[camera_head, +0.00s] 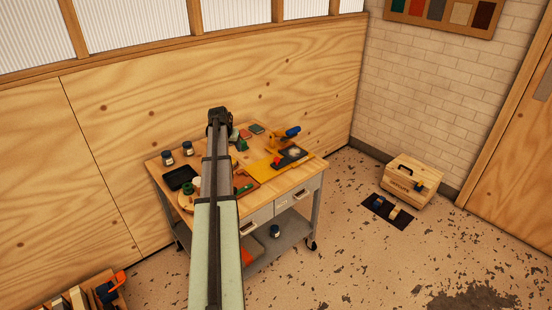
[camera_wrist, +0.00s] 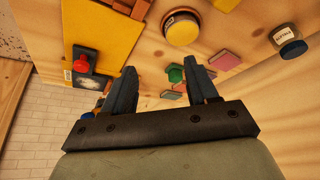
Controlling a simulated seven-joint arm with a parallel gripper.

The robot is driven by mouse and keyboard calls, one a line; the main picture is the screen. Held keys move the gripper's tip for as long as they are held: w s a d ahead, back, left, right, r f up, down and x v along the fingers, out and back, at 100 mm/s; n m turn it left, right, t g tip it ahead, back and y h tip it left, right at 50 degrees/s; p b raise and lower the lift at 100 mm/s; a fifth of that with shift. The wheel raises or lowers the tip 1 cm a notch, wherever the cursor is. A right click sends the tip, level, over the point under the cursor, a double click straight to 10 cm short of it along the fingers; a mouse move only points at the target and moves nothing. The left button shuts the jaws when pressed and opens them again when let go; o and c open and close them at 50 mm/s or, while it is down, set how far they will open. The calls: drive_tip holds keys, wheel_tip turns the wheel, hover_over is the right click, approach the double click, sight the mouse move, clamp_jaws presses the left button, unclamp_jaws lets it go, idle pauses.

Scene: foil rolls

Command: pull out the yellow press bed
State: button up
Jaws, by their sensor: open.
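The yellow press bed (camera_head: 259,170) is a flat yellow plate on the right part of the wooden worktable, below a small press with a blue handle (camera_head: 291,132). A dark plate and a red knob (camera_head: 277,161) show at its right. In the wrist view the yellow plate (camera_wrist: 112,28) is at upper left, with the red knob (camera_wrist: 82,64) near its lower edge. My gripper (camera_wrist: 161,64) is open, with nothing between its fingers. In the head view my gripper (camera_head: 219,115) is over the back of the table, left of the press and apart from the yellow bed.
Dark jars (camera_head: 187,148) and a black tray (camera_head: 181,178) are at the table's left. A green object (camera_wrist: 175,74), pink pad (camera_wrist: 224,60) and yellow-topped round item (camera_wrist: 181,27) show near my fingers. My arm hides the table's middle. A wooden crate (camera_head: 409,181) is on the floor.

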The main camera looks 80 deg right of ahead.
sight(276, 159)
drive_tip(key=s+d+r+m+g+y, duration=0.1)
drive_tip(key=s+r+m, duration=0.25)
drive_tip(key=s, duration=1.25)
drive_tip(key=x, duration=1.4)
drive_tip(key=shift+s+d+r, duration=0.15)
drive_tip(key=shift+s, duration=0.15)
clamp_jaws()
